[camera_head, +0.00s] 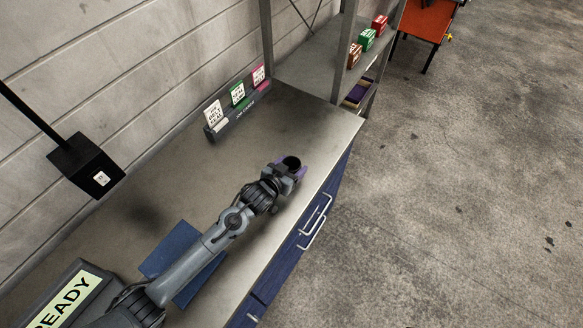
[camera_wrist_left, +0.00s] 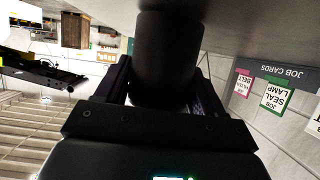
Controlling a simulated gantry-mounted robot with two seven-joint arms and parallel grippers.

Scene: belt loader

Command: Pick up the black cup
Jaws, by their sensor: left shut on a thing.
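The black cup (camera_head: 292,162) is near the right front edge of the metal bench (camera_head: 262,125), its dark round opening facing up. My left gripper (camera_head: 287,170) reaches it from the lower left, with a purple-tinted finger on each side of it. The gripper is shut on the cup. In the left wrist view, which looks upside down, the cup (camera_wrist_left: 166,55) fills the gap between the dark fingers. I cannot tell whether its base touches the bench or is slightly above it. My right gripper is not in view.
A job-card rack (camera_head: 238,110) stands at the back of the bench. A blue mat (camera_head: 172,246) lies under my left arm, near a READY sign (camera_head: 68,304). Shelves with small boxes (camera_head: 367,40) stand beyond the far end. The bench around the cup is clear.

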